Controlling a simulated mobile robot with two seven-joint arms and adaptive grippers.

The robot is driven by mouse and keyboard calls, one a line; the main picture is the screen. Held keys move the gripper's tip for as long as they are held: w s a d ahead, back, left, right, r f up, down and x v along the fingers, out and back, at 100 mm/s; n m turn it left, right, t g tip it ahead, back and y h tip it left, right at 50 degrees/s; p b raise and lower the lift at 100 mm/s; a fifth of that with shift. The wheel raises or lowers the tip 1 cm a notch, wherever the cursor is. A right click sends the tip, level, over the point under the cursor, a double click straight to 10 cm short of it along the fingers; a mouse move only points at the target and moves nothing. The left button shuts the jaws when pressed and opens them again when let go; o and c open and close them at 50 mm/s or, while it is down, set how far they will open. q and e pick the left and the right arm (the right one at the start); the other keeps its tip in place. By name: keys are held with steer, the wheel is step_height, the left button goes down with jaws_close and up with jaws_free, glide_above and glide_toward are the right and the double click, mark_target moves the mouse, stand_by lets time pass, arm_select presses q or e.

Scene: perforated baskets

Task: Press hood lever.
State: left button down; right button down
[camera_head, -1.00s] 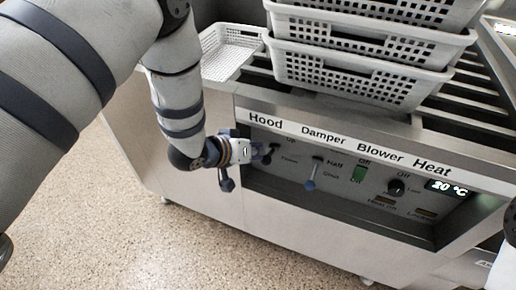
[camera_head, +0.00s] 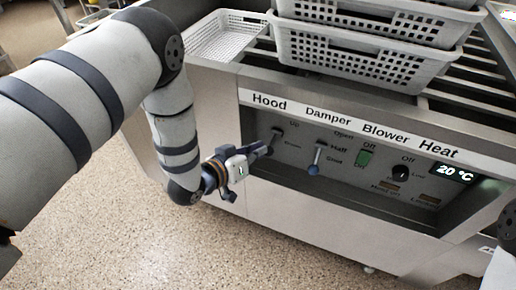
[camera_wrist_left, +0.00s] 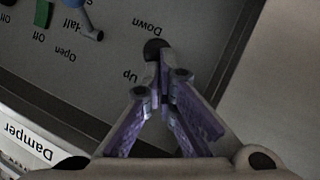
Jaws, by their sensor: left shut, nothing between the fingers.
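The hood lever (camera_head: 277,132) is a small dark lever under the "Hood" label at the left end of the control panel. In the left wrist view its round black knob (camera_wrist_left: 155,47) is just beyond my fingertips, between the words "Up" and "Down". My left gripper (camera_head: 267,148) reaches in from the left and points up at the lever. In the wrist view its purple fingers (camera_wrist_left: 164,82) meet at the tips with nothing held. I cannot tell whether they touch the lever. My right gripper is not in view.
To the right are the blue-tipped damper lever (camera_head: 317,158), the green blower switch (camera_head: 364,157), the black heat knob (camera_head: 401,173) and a 20 °C display (camera_head: 455,173). The panel is recessed. White perforated baskets (camera_head: 365,60) are stacked above. Floor is clear at lower left.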

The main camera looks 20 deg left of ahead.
arm_select(q)
steer(key=shift+f, duration=0.15)
stand_by(0.4)
steer(key=shift+r+p, duration=0.55)
steer(key=shift+r, duration=0.3)
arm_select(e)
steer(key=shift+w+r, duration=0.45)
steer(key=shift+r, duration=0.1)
arm_select(q)
steer(key=shift+s, duration=0.1)
